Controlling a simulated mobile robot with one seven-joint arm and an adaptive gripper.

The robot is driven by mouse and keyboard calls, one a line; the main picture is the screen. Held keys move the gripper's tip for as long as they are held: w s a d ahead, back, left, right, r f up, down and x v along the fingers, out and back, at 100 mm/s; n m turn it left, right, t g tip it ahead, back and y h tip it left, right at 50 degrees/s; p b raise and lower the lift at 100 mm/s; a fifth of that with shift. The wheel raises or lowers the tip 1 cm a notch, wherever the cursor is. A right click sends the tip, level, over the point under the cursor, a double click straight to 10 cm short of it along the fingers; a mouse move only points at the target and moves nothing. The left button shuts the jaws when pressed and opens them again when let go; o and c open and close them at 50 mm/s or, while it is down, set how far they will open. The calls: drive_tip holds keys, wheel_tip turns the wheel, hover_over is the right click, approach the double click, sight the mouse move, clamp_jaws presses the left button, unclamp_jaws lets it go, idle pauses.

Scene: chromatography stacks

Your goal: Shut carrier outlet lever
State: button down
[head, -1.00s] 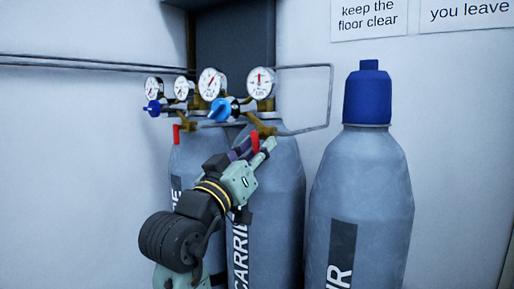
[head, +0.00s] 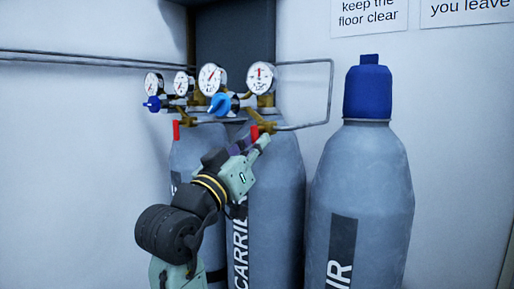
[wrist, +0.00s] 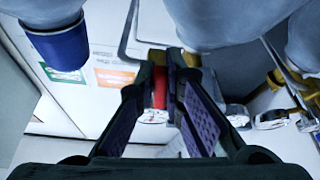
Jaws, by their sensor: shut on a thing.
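The red carrier outlet lever (head: 254,132) shows at the brass valve (head: 266,127) below the right-hand gauges, over the cylinder marked CARRIER (head: 275,200). My gripper (head: 254,145) reaches up to it from below left, its fingers one on each side. In the wrist view, the red lever (wrist: 159,88) stands between the dark fingers of my gripper (wrist: 162,80), which is shut on it. The fingers hide the lever's lower part in the head view, so its exact angle is hard to tell.
A second red lever (head: 176,131) is on the left cylinder (head: 190,155). Blue regulator knobs (head: 220,104) and several gauges (head: 261,78) sit just above. A bent pipe (head: 331,95) runs right of the valve. A blue-capped cylinder (head: 360,200) stands at right.

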drive_tip(key=m, duration=0.1)
drive_tip(key=m+h+b, duration=0.1)
drive_tip(key=shift+w+a+f+m+g, duration=0.15)
drive_tip(key=shift+a+f+m+g, duration=0.05)
drive_tip(key=shift+m+g, duration=0.1)
drive_tip(key=shift+r+m, duration=0.15)
drive_tip(key=shift+m, duration=0.35)
drive_tip(key=c, duration=1.7)
unclamp_jaws()
drive_tip(key=v, duration=1.2)
drive_tip(key=shift+w+a, duration=0.1)
